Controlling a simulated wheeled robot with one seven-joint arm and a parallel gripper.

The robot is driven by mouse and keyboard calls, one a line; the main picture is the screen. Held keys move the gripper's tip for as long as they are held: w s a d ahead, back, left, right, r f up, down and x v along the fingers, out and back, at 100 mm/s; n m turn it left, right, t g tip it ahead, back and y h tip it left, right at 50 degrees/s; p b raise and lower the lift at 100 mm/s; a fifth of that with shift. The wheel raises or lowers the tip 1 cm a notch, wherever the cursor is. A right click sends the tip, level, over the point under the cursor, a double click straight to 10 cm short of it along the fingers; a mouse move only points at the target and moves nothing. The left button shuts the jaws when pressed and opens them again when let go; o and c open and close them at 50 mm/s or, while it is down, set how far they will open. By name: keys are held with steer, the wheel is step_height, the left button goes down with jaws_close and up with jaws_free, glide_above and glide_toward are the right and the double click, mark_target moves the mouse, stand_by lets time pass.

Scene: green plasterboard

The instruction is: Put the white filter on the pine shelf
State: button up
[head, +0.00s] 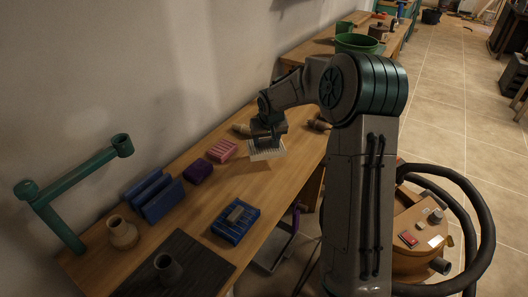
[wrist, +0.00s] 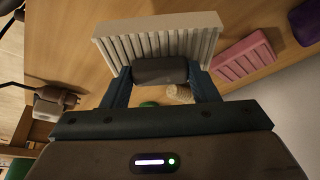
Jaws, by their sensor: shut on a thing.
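The white filter (head: 268,153) is a pale ribbed block above the long wooden bench top. It also shows large in the wrist view (wrist: 160,42), upright across the top of the picture. My gripper (head: 268,136) is shut on it, with the fingers (wrist: 162,76) at its near side in the wrist view. I cannot tell whether the filter's lower edge touches the wood. The bench top (head: 190,215) is warm pine-coloured wood; I cannot make out a separate pine shelf.
A pink ribbed block (head: 222,150), a purple block (head: 197,172), a blue rack (head: 154,194) and a blue tray (head: 236,232) stand left of my gripper. A beige jug (head: 122,233) and a dark mat (head: 205,268) are nearer. Bare wood lies between the filter and the blue tray.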

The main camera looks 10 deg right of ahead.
mark_target(265, 149)
steer(key=shift+s+a+f, duration=0.15)
steer(key=shift+a+f, duration=0.25)
steer(key=shift+a, duration=0.05)
steer(key=shift+f, duration=1.9)
steer(key=shift+b, duration=0.3)
steer(key=o, duration=1)
steer(key=shift+f, duration=0.15)
steer(key=shift+o, duration=0.2)
